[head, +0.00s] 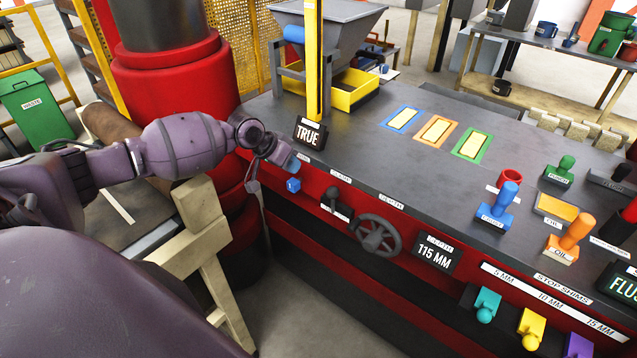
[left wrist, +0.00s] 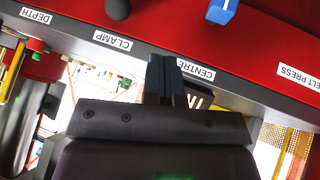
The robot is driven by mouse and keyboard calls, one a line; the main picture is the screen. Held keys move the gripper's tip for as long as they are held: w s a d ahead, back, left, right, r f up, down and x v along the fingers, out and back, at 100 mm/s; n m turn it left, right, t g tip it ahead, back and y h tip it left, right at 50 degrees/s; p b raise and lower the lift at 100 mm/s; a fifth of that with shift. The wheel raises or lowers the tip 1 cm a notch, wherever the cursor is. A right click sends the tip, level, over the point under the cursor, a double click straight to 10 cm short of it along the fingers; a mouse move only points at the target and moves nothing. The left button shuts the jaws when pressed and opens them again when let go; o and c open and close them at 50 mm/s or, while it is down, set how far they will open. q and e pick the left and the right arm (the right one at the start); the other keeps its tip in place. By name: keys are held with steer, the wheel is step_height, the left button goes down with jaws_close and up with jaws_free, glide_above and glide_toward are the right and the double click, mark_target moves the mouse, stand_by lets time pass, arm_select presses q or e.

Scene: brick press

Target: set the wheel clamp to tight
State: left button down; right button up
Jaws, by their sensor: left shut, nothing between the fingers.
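The wheel clamp is a dark lever with a round knob (head: 333,193) on the red front of the bench, under the CLAMP label (head: 341,176). Its setting cannot be read. The grey handwheel (head: 377,236) is just right of it. In the left wrist view, a dark round knob (left wrist: 117,9) shows at the top edge, near the CLAMP label. My left gripper (head: 287,163) is shut and empty near the bench's front edge, left of the clamp and apart from it. Its closed fingers (left wrist: 170,82) show by the CENTRE label. My right gripper is not in view.
A blue knob (head: 293,185) sits just below my left gripper. A TRUE sign (head: 308,134) and a yellow post (head: 314,60) stand close behind it. A 115 MM display (head: 436,256) is right of the handwheel. Stamps and coloured shims crowd the right; the floor in front is clear.

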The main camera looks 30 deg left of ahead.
arm_select(q)
steer(key=a+r, duration=0.1)
steer(key=n+g+h+b, duration=0.1)
steer(key=n+g+b, duration=0.1)
steer(key=b, duration=0.3)
glide_toward(333, 200)
steer(key=w+a+f, duration=0.3)
steer(key=a+f, duration=0.1)
steer(key=shift+w+d+f, duration=0.1)
steer(key=shift+d+f, duration=0.05)
steer(key=shift+d, duration=0.8)
steer(key=shift+w+d+f, duration=0.1)
steer(key=shift+d+f, duration=0.05)
steer(key=shift+d, duration=0.8)
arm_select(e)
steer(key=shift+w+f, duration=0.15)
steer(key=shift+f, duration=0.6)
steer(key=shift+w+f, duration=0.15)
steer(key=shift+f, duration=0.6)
